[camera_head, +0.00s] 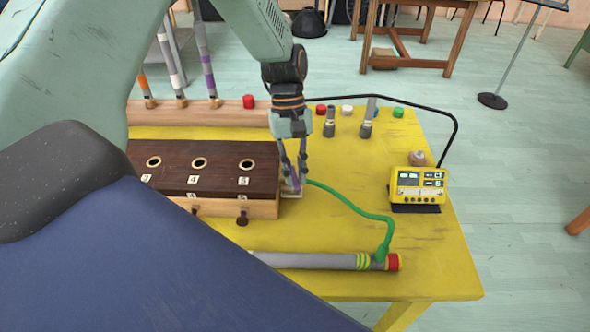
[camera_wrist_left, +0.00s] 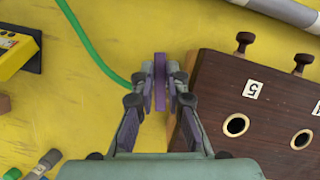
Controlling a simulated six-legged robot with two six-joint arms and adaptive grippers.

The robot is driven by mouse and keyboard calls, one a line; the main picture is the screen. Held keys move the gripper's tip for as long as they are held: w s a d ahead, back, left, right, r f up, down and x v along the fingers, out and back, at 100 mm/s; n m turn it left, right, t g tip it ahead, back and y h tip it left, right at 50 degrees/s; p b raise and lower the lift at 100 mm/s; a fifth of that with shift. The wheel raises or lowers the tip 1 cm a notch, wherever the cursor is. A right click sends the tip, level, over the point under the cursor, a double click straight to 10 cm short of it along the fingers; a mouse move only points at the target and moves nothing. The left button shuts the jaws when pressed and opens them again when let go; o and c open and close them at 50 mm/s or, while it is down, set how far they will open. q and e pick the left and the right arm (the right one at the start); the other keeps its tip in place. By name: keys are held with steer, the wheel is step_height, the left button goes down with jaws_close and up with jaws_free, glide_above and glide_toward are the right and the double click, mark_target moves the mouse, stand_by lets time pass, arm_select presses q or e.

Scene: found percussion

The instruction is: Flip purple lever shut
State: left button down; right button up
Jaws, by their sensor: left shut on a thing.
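My left gripper (camera_head: 292,182) reaches down from above at the right end of the dark wooden box (camera_head: 220,160). Its fingers are shut on the purple lever (camera_head: 295,183), which is mostly hidden between them in the head view. In the left wrist view the purple lever (camera_wrist_left: 160,80) shows as a narrow upright strip between the fingertips (camera_wrist_left: 161,85). The lever stands beside the box's end, where the green hose (camera_head: 345,205) begins. The lever's base is hard to make out. My right gripper is not in view.
A yellow device (camera_head: 418,187) stands at the table's right. A grey tube with a red cap (camera_head: 393,262) lies along the front. Small coloured caps and short tubes stand at the back. The yellow table (camera_head: 340,180) is bare between hose and device.

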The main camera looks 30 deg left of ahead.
arm_select(q)
steer(key=p, duration=0.1)
steer(key=m+p, duration=0.1)
steer(key=shift+s+a+r+m+g+p, duration=0.15)
steer(key=shift+s+r+m+g+p, duration=0.05)
steer(key=shift+m+g+p, duration=0.15)
steer(key=shift+a+f+m+y+p, duration=0.2)
steer(key=shift+m+y+p, duration=0.3)
steer(key=shift+m+p, duration=0.3)
steer(key=c, duration=1.4)
jaws_free()
steer(key=shift+s, duration=0.1)
steer(key=shift+o, duration=0.2)
